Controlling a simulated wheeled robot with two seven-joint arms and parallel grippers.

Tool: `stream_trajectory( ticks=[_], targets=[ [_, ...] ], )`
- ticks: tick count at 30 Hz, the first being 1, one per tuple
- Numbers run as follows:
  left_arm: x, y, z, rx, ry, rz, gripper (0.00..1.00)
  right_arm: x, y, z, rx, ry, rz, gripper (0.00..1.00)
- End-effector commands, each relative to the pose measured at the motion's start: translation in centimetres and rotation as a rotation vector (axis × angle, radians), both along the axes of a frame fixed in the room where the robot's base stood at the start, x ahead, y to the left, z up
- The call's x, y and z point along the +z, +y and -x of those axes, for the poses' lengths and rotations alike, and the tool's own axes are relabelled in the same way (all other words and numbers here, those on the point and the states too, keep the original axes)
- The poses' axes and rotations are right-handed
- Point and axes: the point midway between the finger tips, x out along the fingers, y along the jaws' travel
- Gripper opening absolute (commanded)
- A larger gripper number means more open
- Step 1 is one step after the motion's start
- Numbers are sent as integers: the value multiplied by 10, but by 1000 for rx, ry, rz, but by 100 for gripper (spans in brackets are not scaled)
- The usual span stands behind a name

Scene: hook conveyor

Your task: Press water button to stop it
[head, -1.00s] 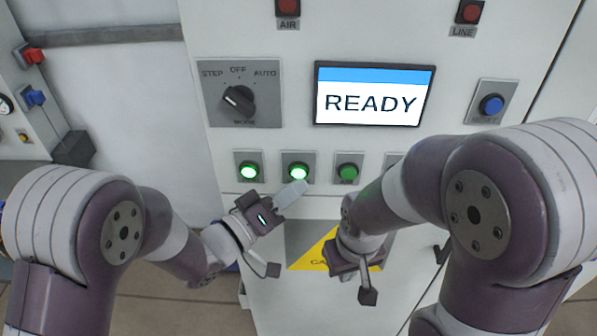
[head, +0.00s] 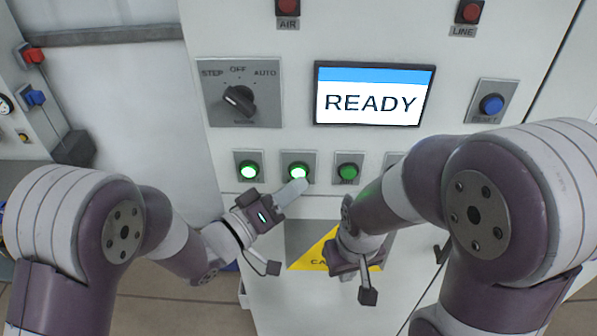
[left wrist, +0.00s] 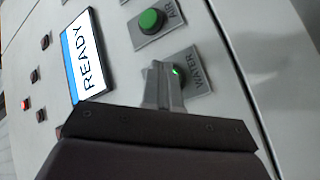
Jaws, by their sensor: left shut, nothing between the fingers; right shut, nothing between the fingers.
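The water button (head: 298,172) glows green in the head view, in the lower button row of the white panel. In the left wrist view its grey plate with the WATER label (left wrist: 197,78) shows, but the fingers cover most of the button and only a green glint is seen. My left gripper (head: 297,187) is shut and empty, with its fingertips at the button's lower edge. In the left wrist view the fingers (left wrist: 160,85) overlap the button; I cannot tell whether they touch it. My right gripper (head: 350,262) is shut and empty, low before the panel, its fingertips hard to make out.
Another lit green button (head: 249,171) is to the left, and the unlit green air button (head: 348,172) to the right. Above are the mode knob (head: 239,99), the READY screen (head: 372,95) and a blue button (head: 491,104). My right forearm partly covers a further button plate.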

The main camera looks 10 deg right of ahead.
Motion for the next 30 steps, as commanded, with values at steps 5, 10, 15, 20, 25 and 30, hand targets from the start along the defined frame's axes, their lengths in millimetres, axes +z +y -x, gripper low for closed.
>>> stream_trajectory(
  ticks=[5, 10, 15, 20, 25, 30],
  targets=[
    [0, -1, -5, 0, -1, 1, 0, -1, 0, 0, 0, 0, 0, 0],
    [0, -1, -5, 0, 0, 0, 0, -1, 0, 0, 0, 0, 0, 0],
    [0, -1, -5, 0, 0, 0, 0, -1, 0, 0, 0, 0, 0, 0],
    [0, -2, -7, 0, -1, 0, 0, -1, 0, 0, 0, 0, 0, 0],
    [0, -2, -9, 0, -1, 0, 0, -1, 0, 0, 0, 0, 0, 0],
    [0, -3, -11, 0, -1, 0, 0, -1, 0, 0, 0, 0, 0, 0]
  ],
)
